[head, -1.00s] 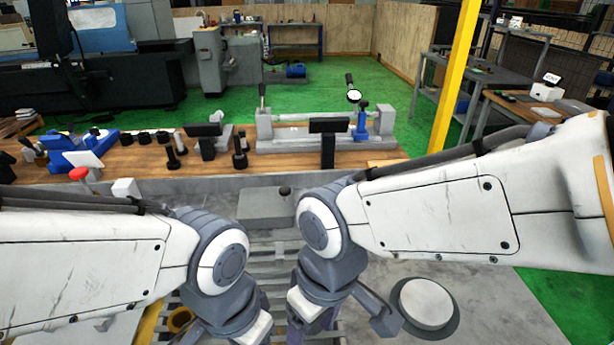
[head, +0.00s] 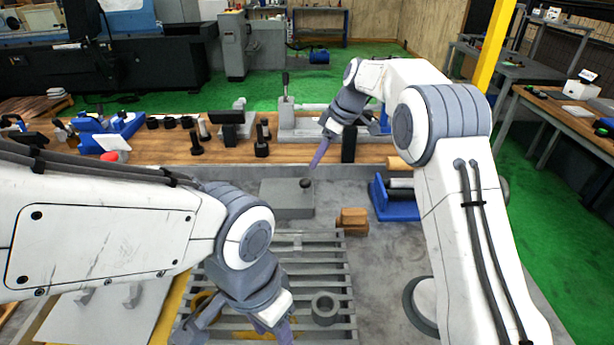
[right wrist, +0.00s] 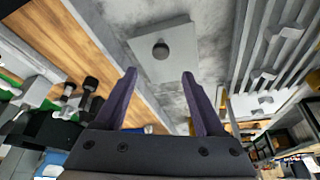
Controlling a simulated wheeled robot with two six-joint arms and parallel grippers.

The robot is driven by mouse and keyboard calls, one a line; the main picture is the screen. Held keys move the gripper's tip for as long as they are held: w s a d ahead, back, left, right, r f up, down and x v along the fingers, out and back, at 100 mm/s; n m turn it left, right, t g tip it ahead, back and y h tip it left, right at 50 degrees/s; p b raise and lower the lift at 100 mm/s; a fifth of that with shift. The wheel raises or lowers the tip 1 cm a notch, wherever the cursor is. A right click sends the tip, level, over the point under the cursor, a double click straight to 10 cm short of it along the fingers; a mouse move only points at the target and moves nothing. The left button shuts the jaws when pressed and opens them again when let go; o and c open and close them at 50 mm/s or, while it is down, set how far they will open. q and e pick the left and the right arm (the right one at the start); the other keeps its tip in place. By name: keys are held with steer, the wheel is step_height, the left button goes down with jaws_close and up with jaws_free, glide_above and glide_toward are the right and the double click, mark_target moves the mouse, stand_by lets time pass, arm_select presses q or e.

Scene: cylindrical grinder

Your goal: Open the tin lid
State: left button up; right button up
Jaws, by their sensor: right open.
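A flat grey box (head: 280,204), which looks like the tin, sits on the grey surface behind the slatted rack. A dark round knob (head: 305,183) stands on its top. The top looks closed on it. The right wrist view shows the box (right wrist: 178,68) and its knob (right wrist: 161,50) ahead of the fingers. My right gripper (head: 314,164) is above the knob's right side, apart from it. In the right wrist view this gripper (right wrist: 160,74) is open and empty. My left gripper (head: 245,328) is low over the rack; its fingertips are partly cut off.
A slatted grey rack (head: 315,268) carries a grey ring (head: 325,308). Brown blocks (head: 352,221) and a blue fixture (head: 398,200) stand right of the box. A wooden bench (head: 175,150) with tools runs behind it.

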mark_target(305, 181)
steer(key=p+x, duration=0.1)
steer(key=x, duration=0.8)
steer(key=shift+s+a+f+p, duration=0.15)
steer(key=shift+f+p, duration=0.1)
steer(key=shift+p, duration=0.15)
jaws_close()
stand_by(0.9)
